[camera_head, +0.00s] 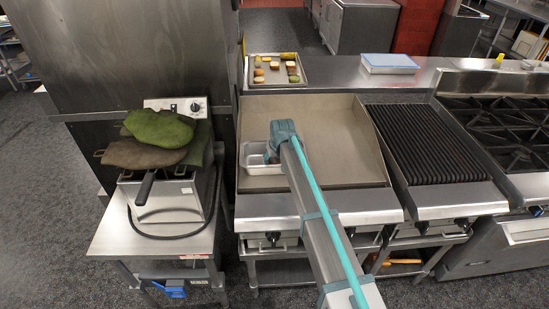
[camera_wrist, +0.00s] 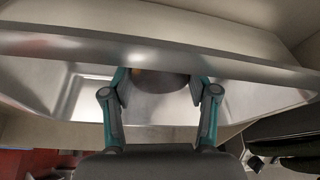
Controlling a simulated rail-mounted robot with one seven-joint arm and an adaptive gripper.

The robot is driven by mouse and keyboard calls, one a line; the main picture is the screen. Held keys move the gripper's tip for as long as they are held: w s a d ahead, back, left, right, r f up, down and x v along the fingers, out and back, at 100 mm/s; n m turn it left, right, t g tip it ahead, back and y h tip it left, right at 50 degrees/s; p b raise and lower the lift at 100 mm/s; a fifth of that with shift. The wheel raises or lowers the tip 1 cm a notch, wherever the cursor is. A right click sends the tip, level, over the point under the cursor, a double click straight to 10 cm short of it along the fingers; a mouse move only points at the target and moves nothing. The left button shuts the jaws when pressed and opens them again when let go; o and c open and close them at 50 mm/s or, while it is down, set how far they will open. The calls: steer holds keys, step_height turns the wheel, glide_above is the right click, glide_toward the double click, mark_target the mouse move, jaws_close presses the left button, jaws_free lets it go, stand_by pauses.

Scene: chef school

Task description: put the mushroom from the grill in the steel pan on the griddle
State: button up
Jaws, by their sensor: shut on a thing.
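The steel pan (camera_head: 253,168) sits on the left front part of the griddle (camera_head: 335,140). My gripper (camera_head: 271,156) is at the pan, and my arm hides the pan's right side in the head view. In the wrist view the pan (camera_wrist: 70,88) fills much of the picture, with both fingertips over it. My gripper (camera_wrist: 158,86) is shut on a dark brownish rounded thing, which I take to be the mushroom (camera_wrist: 160,83). Whether it touches the pan floor, I cannot tell. The mushroom is hidden in the head view. The ridged black grill (camera_head: 425,145) looks bare.
A tray (camera_head: 279,83) of several food pieces and a blue-lidded box (camera_head: 390,63) stand on the back ledge. A fryer (camera_head: 165,195) with green and brown mitts (camera_head: 158,129) is at left. Stove burners (camera_head: 515,125) are at right. The griddle's middle is clear.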

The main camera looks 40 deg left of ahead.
steer(key=shift+f, duration=0.15)
steer(key=o, duration=1.1)
steer(key=shift+o, duration=0.2)
steer(key=b+v, duration=0.3)
steer(key=v, duration=0.9)
steer(key=shift+r, duration=0.25)
steer(key=shift+w, duration=0.1)
